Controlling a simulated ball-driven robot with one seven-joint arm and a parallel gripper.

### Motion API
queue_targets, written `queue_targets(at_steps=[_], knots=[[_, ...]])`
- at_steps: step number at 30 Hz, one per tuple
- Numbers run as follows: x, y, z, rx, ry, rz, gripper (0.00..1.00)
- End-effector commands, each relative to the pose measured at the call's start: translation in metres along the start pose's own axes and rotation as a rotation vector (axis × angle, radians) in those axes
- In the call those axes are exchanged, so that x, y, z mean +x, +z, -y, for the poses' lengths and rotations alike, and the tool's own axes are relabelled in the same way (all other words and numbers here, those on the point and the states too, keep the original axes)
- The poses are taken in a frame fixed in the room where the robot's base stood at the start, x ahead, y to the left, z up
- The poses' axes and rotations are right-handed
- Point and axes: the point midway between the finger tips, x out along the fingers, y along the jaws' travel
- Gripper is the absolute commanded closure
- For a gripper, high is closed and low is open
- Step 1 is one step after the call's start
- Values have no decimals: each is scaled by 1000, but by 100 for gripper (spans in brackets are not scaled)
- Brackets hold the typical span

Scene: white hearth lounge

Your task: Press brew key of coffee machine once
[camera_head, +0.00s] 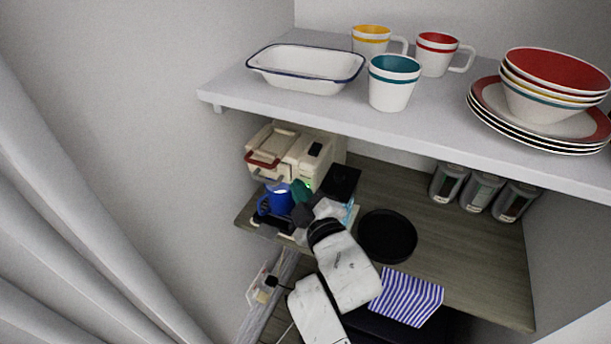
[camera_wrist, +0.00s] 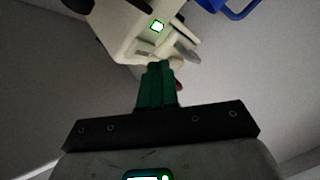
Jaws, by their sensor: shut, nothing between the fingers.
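The cream coffee machine (camera_head: 318,162) stands at the back left of the wooden counter, under the shelf. It has a red-brown handle (camera_head: 264,160). I cannot tell for sure that this is the brew key. My gripper (camera_wrist: 158,66) has green fingers, shut and empty, pointing at the machine just below the glowing square. Whether the tips touch it is unclear. In the head view, my gripper (camera_head: 299,187) is at the machine's front, partly hidden by my arm.
A blue mug (camera_head: 279,200) stands at the machine's front, close left of my fingers. A black box (camera_head: 341,182) is close right. The white shelf (camera_head: 232,88) overhangs the counter.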

Motion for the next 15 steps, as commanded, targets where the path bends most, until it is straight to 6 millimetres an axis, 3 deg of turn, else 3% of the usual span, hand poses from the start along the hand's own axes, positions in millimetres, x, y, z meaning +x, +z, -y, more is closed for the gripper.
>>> queue_targets(at_steps=[15], knots=[[5, 4, -5, -1, 1, 0, 100]])
